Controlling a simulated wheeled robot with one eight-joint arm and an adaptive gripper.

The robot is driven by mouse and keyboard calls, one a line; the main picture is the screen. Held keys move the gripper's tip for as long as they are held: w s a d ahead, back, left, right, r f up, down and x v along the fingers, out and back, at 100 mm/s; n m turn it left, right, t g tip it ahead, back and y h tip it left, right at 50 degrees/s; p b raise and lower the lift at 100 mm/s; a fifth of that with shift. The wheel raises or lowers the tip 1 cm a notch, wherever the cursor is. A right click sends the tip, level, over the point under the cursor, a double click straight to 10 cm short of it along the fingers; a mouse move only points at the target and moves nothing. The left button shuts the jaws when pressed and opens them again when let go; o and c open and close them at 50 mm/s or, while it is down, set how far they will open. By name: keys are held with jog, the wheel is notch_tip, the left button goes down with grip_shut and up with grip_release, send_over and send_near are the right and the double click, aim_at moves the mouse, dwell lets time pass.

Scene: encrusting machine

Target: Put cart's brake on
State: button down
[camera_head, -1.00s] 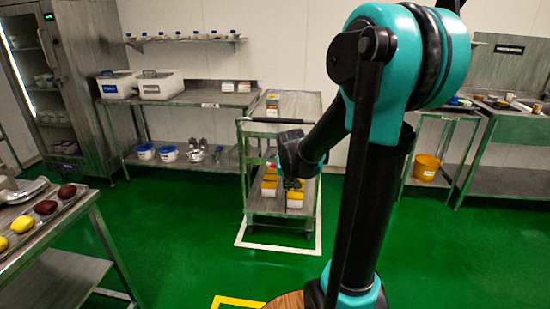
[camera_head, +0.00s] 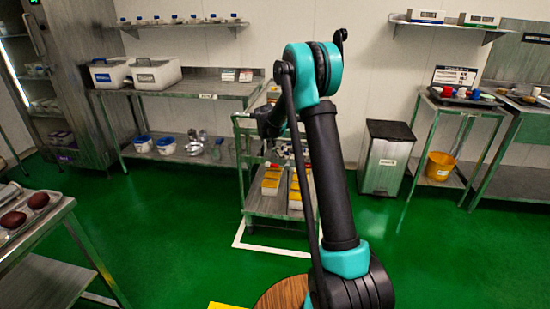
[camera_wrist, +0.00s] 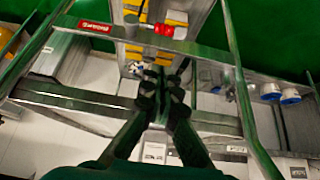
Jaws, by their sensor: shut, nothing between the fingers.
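The metal cart (camera_head: 268,207) stands on the green floor in the middle of the head view, with yellow-and-white containers (camera_head: 271,181) on its lower shelf. In the wrist view, a cart rail (camera_wrist: 210,52) crosses the picture. It bears a red label (camera_wrist: 97,27), too small to read surely, and a red part (camera_wrist: 163,29) beside it, possibly the brake control. My gripper (camera_wrist: 160,78) is shut and empty. Its tips appear just below the rail and red part in the picture; contact cannot be told. In the head view, my arm partly hides the cart and gripper.
A steel table (camera_head: 185,84) with white bins stands behind the cart at left. A tray table (camera_head: 45,225) is at near left. Green floor is open around the cart.

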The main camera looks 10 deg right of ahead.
jog(key=shift+w+f, duration=0.15)
jog(key=shift+w, duration=0.35)
jog(key=shift+w+f, duration=0.15)
jog(key=shift+w, duration=0.35)
jog(key=shift+f, duration=0.1)
send_over(273, 166)
notch_tip(273, 166, down, 7)
jog(key=shift+w+d+f, duration=0.1)
jog(key=shift+w+f, duration=0.05)
jog(key=shift+f, duration=0.05)
notch_tip(273, 166, down, 3)
jog(key=shift+f, duration=0.85)
jog(key=shift+f, duration=0.1)
jog(key=shift+a+f+h, duration=0.1)
jog(key=shift+a+h, duration=0.1)
jog(key=shift+h, duration=0.2)
